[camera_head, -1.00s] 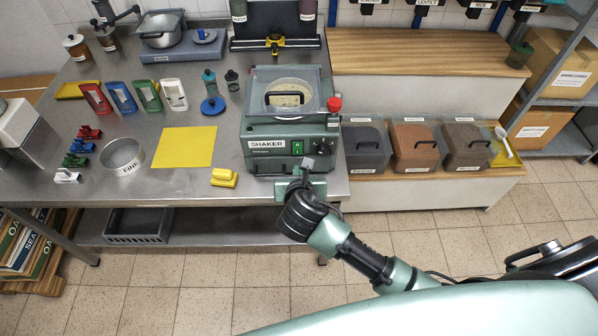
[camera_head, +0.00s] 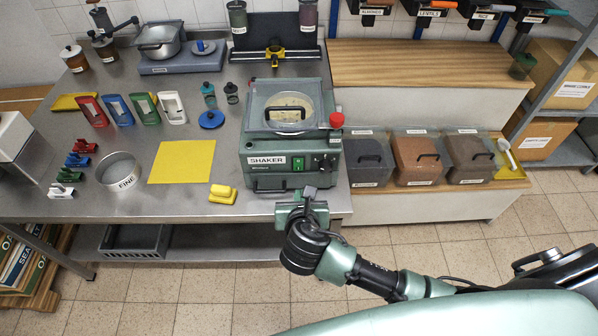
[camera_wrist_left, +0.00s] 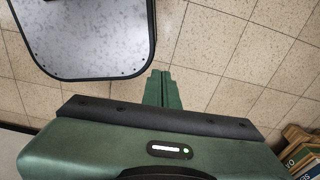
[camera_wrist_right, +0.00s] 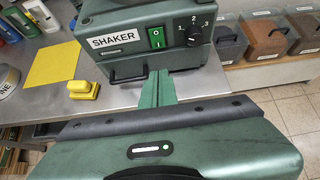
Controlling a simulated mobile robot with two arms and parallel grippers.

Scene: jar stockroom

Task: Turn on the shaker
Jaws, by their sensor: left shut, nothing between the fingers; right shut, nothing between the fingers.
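The shaker (camera_head: 262,181), a green machine with a clear lid and red knob on top, stands at the table's front right. Its front has a SHAKER label, a green switch (camera_wrist_right: 156,38) marked I and O, and a black dial (camera_wrist_right: 194,31) numbered 1 to 3. I cannot tell if the switch is lit. My right gripper (camera_head: 309,190) is shut and empty, in front of and below the switch; its fingertips (camera_wrist_right: 157,76) look apart from the shaker. My left gripper (camera_wrist_left: 161,78) is shut and empty over the tiled floor, outside the head view.
A yellow sponge-like block (camera_head: 223,194) and yellow sheet (camera_head: 183,162) lie left of the shaker. A sieve labelled FINE (camera_head: 121,171) stands farther left. Bins of grain (camera_head: 417,160) sit on a low shelf to the right. The floor (camera_head: 430,245) in front is clear.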

